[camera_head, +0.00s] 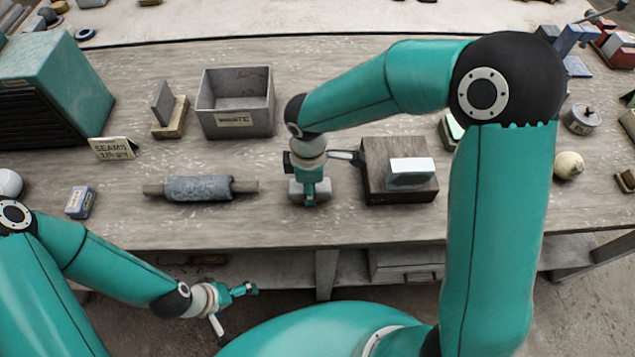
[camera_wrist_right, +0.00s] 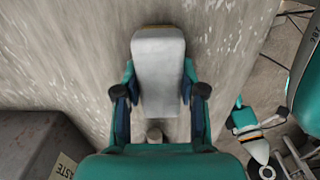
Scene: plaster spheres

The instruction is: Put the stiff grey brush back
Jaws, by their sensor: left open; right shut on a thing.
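My right gripper (camera_head: 309,192) points down over the middle of the bench, shut on a pale grey block (camera_head: 296,190). In the right wrist view the block (camera_wrist_right: 158,75) lies between the two fingers (camera_wrist_right: 158,100) and has a tan band at its far end. I cannot tell for certain that it is the stiff grey brush, or whether it touches the bench. My left gripper (camera_head: 234,305) is open and empty, low in front of the bench edge. It also shows in the right wrist view (camera_wrist_right: 262,135).
A brown block (camera_head: 375,194) with a pale block (camera_head: 410,173) on it stands just right. A grey box labelled waste (camera_head: 265,105) stands behind left. A grey-wrapped roller (camera_head: 198,189) lies left. A sign (camera_head: 113,149) and a small blue-grey box (camera_head: 81,202) are farther left.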

